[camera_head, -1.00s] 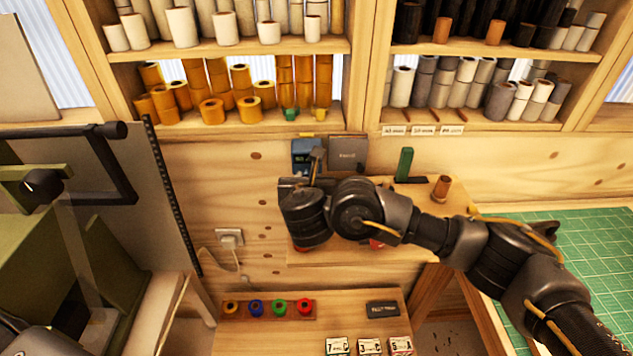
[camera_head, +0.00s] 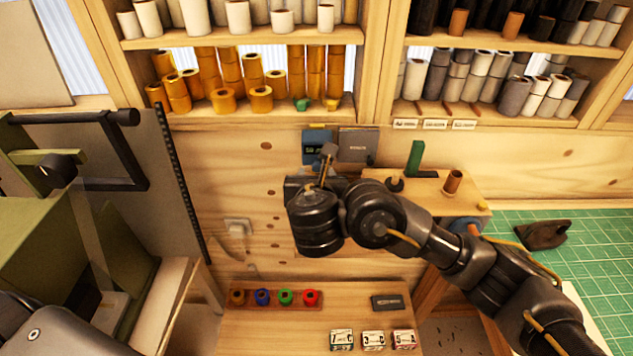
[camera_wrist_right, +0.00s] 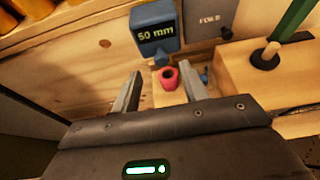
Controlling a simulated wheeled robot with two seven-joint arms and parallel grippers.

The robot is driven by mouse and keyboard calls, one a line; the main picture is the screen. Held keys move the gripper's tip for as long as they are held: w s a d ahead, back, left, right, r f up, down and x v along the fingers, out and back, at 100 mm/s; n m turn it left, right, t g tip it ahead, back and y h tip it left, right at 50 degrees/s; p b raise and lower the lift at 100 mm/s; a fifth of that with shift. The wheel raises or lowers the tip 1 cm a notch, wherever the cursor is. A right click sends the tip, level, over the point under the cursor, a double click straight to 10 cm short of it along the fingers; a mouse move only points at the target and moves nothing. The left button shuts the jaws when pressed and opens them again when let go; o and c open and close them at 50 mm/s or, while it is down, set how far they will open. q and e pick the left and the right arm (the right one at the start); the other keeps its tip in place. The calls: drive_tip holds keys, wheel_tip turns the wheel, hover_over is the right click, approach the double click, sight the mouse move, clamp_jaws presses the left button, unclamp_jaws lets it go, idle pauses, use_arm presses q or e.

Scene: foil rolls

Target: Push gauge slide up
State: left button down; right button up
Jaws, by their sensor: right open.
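The gauge (camera_head: 317,141) is a blue block on the wooden back panel, behind my right gripper in the head view. In the right wrist view the gauge (camera_wrist_right: 157,32) reads "50 mm", and a small blue pointed part (camera_wrist_right: 161,61) hangs below its display. I cannot tell for sure whether that part is the slide. A red hollow roll (camera_wrist_right: 169,78) stands just below it. My right gripper (camera_wrist_right: 160,88) is open, its fingers either side of the roll in the picture; no contact shows. In the head view the right hand hides the roll.
A dark grey plate (camera_head: 358,146) is beside the gauge. A wooden block (camera_wrist_right: 270,80) with a black knob and green upright is close right of the gripper. Shelves of rolls stand above; a rack of coloured rolls (camera_head: 273,298) lies below. A green mat (camera_head: 590,270) is right.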

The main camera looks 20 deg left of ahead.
use_arm(q)
drive_tip(key=shift+s+r, duration=0.15)
drive_tip(key=shift+s, duration=0.1)
use_arm(e)
drive_tip(key=v, duration=0.5)
drive_tip(key=shift+s+d+r, duration=0.1)
drive_tip(key=shift+s+r, duration=0.05)
drive_tip(key=shift+s, duration=0.2)
